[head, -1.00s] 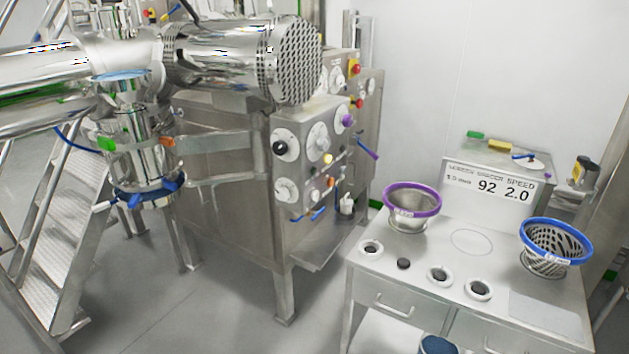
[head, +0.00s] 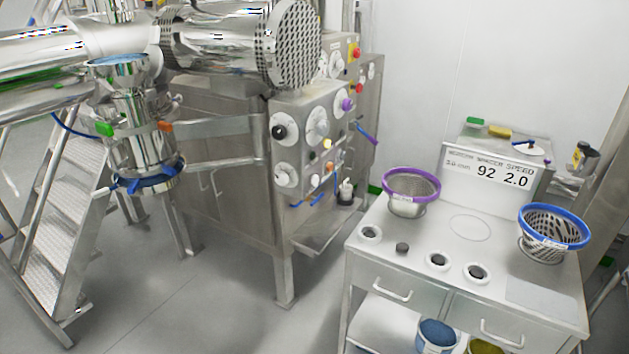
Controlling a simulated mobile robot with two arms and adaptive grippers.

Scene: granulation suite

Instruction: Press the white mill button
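The steel mill cabinet (head: 230,215) stands left of centre. Its front control panel (head: 300,152) carries a black knob (head: 279,132), round white dials (head: 284,174), a purple knob (head: 348,104) and small coloured buttons. A yellow button (head: 327,143) sits near the panel's middle. A small pale button (head: 315,180) shows lower down; it is too small to tell surely whether it is the white mill button. Neither of my grippers is in view, and nothing touches the panel.
A steel bench (head: 415,285) at the right holds a purple-rimmed basket (head: 411,187), a blue-rimmed basket (head: 553,230) and a display (head: 490,174) reading 92 and 2.0. A stepladder (head: 55,235) stands at the left. The grey floor (head: 215,315) before the cabinet is clear.

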